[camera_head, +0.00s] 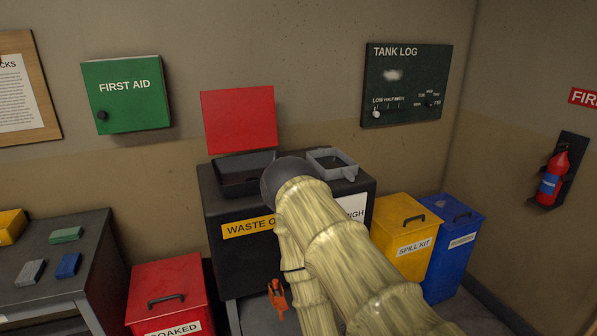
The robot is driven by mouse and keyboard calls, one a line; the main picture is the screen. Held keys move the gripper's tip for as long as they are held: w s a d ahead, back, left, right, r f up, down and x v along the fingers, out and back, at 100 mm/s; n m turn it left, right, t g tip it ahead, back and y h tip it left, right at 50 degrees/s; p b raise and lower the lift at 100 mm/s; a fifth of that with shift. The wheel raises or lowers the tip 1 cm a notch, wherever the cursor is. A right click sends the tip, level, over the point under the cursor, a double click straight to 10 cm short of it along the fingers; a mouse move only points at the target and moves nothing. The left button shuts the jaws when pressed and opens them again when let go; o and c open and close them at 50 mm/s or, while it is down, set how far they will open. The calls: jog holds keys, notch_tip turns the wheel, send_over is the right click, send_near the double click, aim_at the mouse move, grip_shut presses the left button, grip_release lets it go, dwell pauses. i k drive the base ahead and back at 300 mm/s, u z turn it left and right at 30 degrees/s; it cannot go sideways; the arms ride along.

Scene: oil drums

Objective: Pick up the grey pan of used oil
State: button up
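The grey pan (350,173) is a squarish open pan with a light grey rim and a dark inside. It rests on the right part of the top of the dark waste oil tank (216,210), near the wall. My pale ribbed arm reaches up from the lower right, and its dark round joint stands in front of the tank top, just left of the pan in the picture. The arm hides part of the tank's front and labels. I cannot make out my gripper or its fingers.
A raised red lid (238,120) stands behind a dark open basin (238,182) left of the pan. Yellow (398,222) and blue (457,258) bins stand right, a red bin (168,285) left. A small orange item (277,297) shows low in front. A bench (85,265) is far left.

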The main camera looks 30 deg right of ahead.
aim_at(331, 163)
jog(key=k, duration=0.5)
jog(key=z, duration=1.8)
jog(key=i, duration=1.05)
jog(key=u, duration=1.4)
